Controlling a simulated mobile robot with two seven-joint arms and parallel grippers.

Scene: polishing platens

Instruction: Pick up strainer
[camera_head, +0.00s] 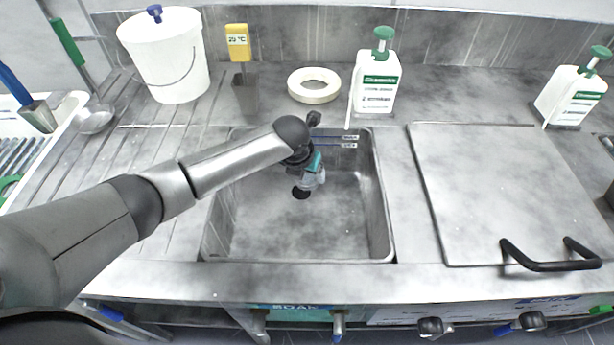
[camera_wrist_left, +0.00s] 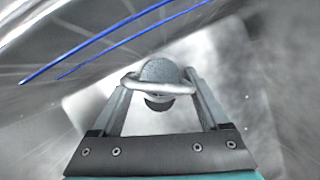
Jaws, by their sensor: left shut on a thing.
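My left arm reaches from the left into the steel sink (camera_head: 345,225), and my left gripper (camera_head: 308,185) points down inside it. In the left wrist view the two fingers (camera_wrist_left: 159,88) are shut on a rounded grey knob, which I take to be the strainer's (camera_wrist_left: 160,70). The rest of the strainer is mostly hidden by the fingers and the knob. In the head view a small dark round shape (camera_head: 301,193) shows at the fingertips; I cannot tell whether it is the strainer or the drain opening. My right gripper is not in view.
Sink walls surround the gripper, with blue level lines (camera_wrist_left: 120,40) on one wall. A white bucket (camera_head: 165,60), a yellow thermometer (camera_head: 238,42), a white ring (camera_head: 314,85) and pump bottles (camera_head: 376,82) stand behind. A steel lid (camera_head: 500,190) with a black handle lies right.

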